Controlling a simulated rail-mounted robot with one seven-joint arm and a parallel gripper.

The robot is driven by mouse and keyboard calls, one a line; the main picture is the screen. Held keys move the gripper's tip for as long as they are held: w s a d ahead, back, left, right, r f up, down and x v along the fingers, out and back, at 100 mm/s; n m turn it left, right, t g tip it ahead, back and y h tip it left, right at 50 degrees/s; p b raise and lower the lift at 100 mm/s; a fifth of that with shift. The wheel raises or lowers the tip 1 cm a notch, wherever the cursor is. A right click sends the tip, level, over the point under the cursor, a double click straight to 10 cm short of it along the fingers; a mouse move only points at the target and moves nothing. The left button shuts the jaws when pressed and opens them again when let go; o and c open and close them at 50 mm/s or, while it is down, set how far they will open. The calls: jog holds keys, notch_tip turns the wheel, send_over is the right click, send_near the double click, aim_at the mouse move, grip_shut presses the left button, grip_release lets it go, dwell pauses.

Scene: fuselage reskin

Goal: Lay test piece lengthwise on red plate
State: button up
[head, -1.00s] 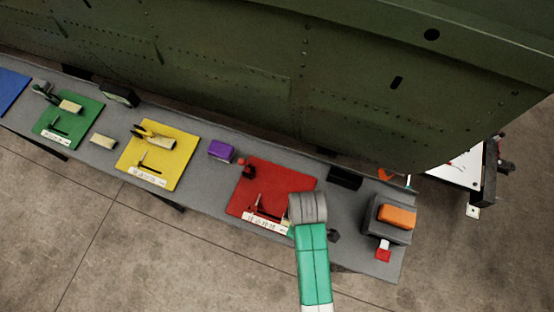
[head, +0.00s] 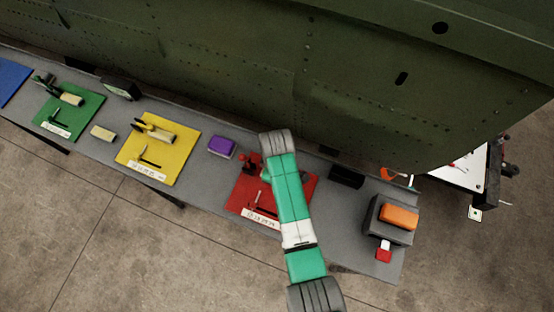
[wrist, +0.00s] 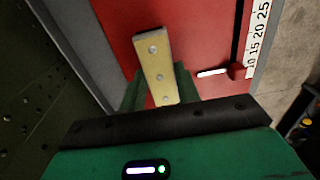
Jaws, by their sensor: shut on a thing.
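The test piece (wrist: 153,52) is a pale yellow strip with several round spots along it. In the wrist view my gripper (wrist: 160,88) is shut on its near end between the green fingers. The strip points away from the gripper over the red plate (wrist: 117,30), roughly along the white number strip but slightly tilted. I cannot tell whether it touches the plate. In the head view the red plate (head: 240,192) lies on the grey bench, partly covered by my arm. My gripper and the held piece are hidden there.
The green fuselage panel (head: 220,70) rises behind the bench (head: 355,235).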

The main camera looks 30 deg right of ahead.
jog(key=shift+s+f, duration=0.1)
jog(key=shift+f, duration=0.95)
jog(key=o, duration=1)
jog(key=shift+f, duration=0.1)
notch_tip(320, 180, up, 12)
jog(key=shift+r+p, duration=0.15)
jog(key=shift+p, duration=0.65)
